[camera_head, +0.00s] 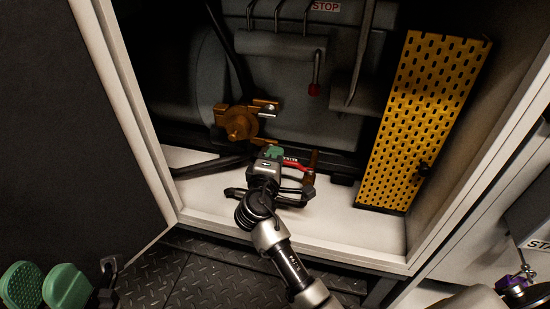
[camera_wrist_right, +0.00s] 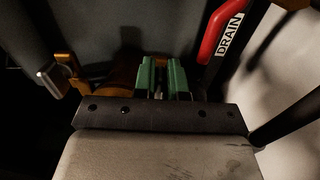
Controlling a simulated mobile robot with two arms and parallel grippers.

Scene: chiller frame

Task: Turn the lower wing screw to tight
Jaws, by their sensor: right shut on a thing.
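My right gripper (camera_head: 272,154) reaches into the cabinet, just below and right of the brass clamp fitting (camera_head: 239,122). In the right wrist view its green fingers (camera_wrist_right: 161,78) are close together on a small part, seemingly the lower wing screw, which is almost wholly hidden between them. The fitting's brass parts (camera_wrist_right: 126,70) show just left of the fingers. Another silver screw end (camera_head: 269,107) sits higher on the fitting, clear of the gripper; it also shows in the right wrist view (camera_wrist_right: 52,75). My left gripper (camera_head: 45,287) is at the lower left, green pads apart and empty.
A red lever marked DRAIN (camera_wrist_right: 220,30) is close to the right of my right fingers; it also shows in the head view (camera_head: 298,165). A yellow perforated panel (camera_head: 420,120) stands at the right. The open cabinet door (camera_head: 70,120) bounds the left. The white cabinet floor (camera_head: 340,225) is partly clear.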

